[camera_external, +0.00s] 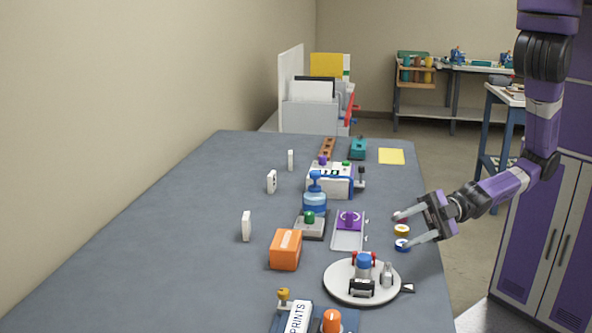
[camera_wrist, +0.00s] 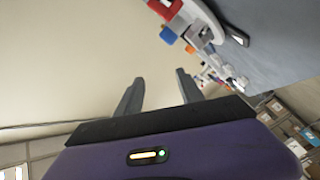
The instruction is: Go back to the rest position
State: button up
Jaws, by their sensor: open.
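My purple arm reaches in from the upper right in the external view. My gripper (camera_external: 401,231) is open and empty, with its fingers pointing left over the right edge of the grey table (camera_external: 150,245). Its fingers also show in the wrist view (camera_wrist: 160,92), spread apart with nothing between them.
A white round plate (camera_external: 336,283) with small parts lies near the front right. An orange box (camera_external: 285,250), a blue-topped bottle (camera_external: 315,200) and a white device (camera_external: 330,180) stand on the table. The left side of the table is mostly clear. Purple lockers (camera_external: 545,240) stand at right.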

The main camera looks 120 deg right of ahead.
jog(key=s+a+r+y, duration=0.1)
jog(key=s+a+y, duration=0.1)
jog(key=s+a, duration=0.35)
jog(key=s+a+r+y, duration=0.1)
jog(key=s+a+r, duration=0.1)
jog(key=s, duration=0.6)
jog(key=s+d+f+m+g+h+b, duration=0.1)
jog(key=s+f+m+g+h+b, duration=0.1)
jog(key=s+m, duration=0.6)
notch_tip(320, 180, down, 2)
jog(key=shift+s+d+f+m+g+b, duration=0.2)
jog(key=shift+s+m+g+b, duration=0.15)
jog(key=shift+m+g+b, duration=0.45)
jog(key=shift+r, duration=0.15)
notch_tip(320, 180, up, 3)
jog(key=p, duration=0.3)
jog(key=shift+r+p, duration=0.2)
jog(key=shift+p, duration=0.15)
jog(key=shift+d+t+h, duration=0.1)
jog(key=shift+t+h, duration=0.2)
jog(key=shift+c, duration=0.3)
dwell(0.5)
